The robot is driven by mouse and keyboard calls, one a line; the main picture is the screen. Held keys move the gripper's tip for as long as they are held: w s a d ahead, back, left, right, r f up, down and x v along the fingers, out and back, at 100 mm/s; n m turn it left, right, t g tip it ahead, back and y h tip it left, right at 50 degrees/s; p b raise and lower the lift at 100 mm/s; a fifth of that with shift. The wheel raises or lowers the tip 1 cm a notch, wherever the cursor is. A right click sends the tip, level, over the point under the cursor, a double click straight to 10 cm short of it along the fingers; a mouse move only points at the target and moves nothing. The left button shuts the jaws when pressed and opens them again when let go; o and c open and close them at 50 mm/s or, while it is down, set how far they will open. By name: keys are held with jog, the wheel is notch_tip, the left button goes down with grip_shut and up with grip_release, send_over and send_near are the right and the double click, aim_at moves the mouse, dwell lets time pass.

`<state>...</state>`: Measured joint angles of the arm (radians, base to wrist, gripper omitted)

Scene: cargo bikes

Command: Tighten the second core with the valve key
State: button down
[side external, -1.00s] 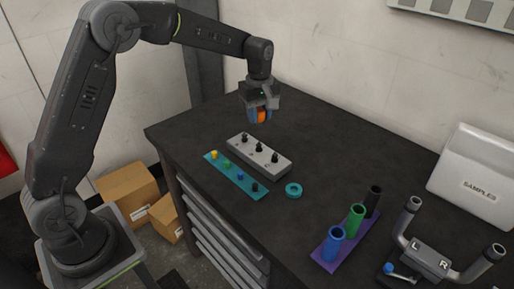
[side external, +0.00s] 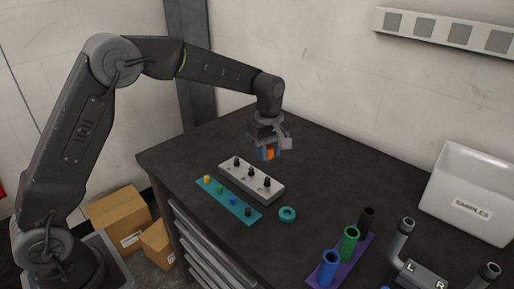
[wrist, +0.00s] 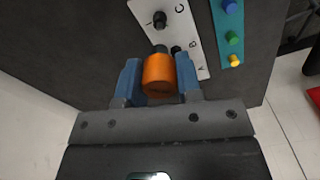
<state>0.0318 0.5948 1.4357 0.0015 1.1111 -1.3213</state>
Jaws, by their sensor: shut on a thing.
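My gripper (side external: 268,153) is shut on the orange valve key (wrist: 158,74), which sits between the blue fingers in the wrist view. It is held in the air behind the grey block (side external: 229,177), on the side toward the wall. The key's dark tip points toward the block. The block carries a row of three black cores: one at the left (side external: 237,161), the middle one (side external: 251,173) and one at the right (side external: 267,183). Letters A, B and C show beside them in the wrist view. The key partly covers the block there, and I cannot tell whether it touches a core.
A teal strip (side external: 241,210) with several coloured caps lies in front of the block. A teal ring (side external: 287,214) lies to its right. A purple rack (side external: 341,259) with three tubes, a handlebar (side external: 402,240) and a white samples bin (side external: 466,210) stand further right.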

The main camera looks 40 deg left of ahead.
aim_at(268, 162)
jog(key=shift+f, duration=2)
jog(key=shift+f, duration=0.9)
jog(key=shift+s+f, duration=0.1)
jog(key=shift+f, duration=0.45)
dwell(1.0)
jog(key=m, duration=0.6)
jog(key=shift+m, duration=0.4)
jog(key=m, duration=0.5)
jog(key=c, duration=1)
grip_release()
jog(key=shift+o, duration=1.1)
jog(key=shift+r, duration=0.15)
